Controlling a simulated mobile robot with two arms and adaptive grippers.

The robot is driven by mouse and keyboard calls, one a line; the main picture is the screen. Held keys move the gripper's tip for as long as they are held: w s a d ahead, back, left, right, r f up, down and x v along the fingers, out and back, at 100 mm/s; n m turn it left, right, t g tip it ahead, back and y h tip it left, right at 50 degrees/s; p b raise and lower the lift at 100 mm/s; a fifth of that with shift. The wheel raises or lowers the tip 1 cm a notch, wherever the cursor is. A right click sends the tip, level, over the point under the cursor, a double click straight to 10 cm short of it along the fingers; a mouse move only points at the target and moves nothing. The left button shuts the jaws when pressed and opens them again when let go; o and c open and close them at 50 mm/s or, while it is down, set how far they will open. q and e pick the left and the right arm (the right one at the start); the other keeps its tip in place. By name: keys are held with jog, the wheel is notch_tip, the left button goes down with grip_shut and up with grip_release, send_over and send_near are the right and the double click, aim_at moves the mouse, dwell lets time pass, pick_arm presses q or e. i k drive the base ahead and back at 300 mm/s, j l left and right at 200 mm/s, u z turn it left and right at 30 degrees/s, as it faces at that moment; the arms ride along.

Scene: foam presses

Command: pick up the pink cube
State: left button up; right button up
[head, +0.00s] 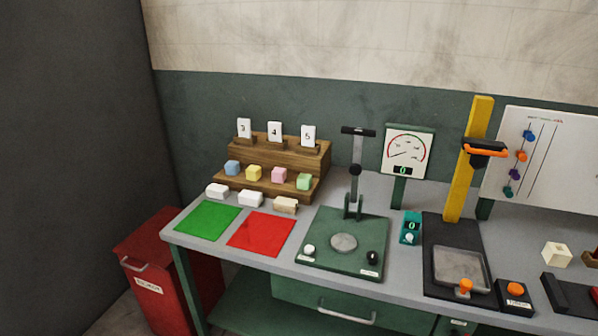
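A blue cube (232,167) is at the row's left end. Neither of my grippers shows in the head view.
White blocks (250,198) and a beige block (285,205) lie before the rack. Green (208,220) and red (262,233) mats lie in front. A lever press (343,243) and gauge (407,152) stand right. A red bin (160,262) is left of the bench.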

aim_at(278, 174)
jog(key=i+j+z, duration=0.9)
jog(key=j, duration=0.25)
jog(key=k, duration=0.05)
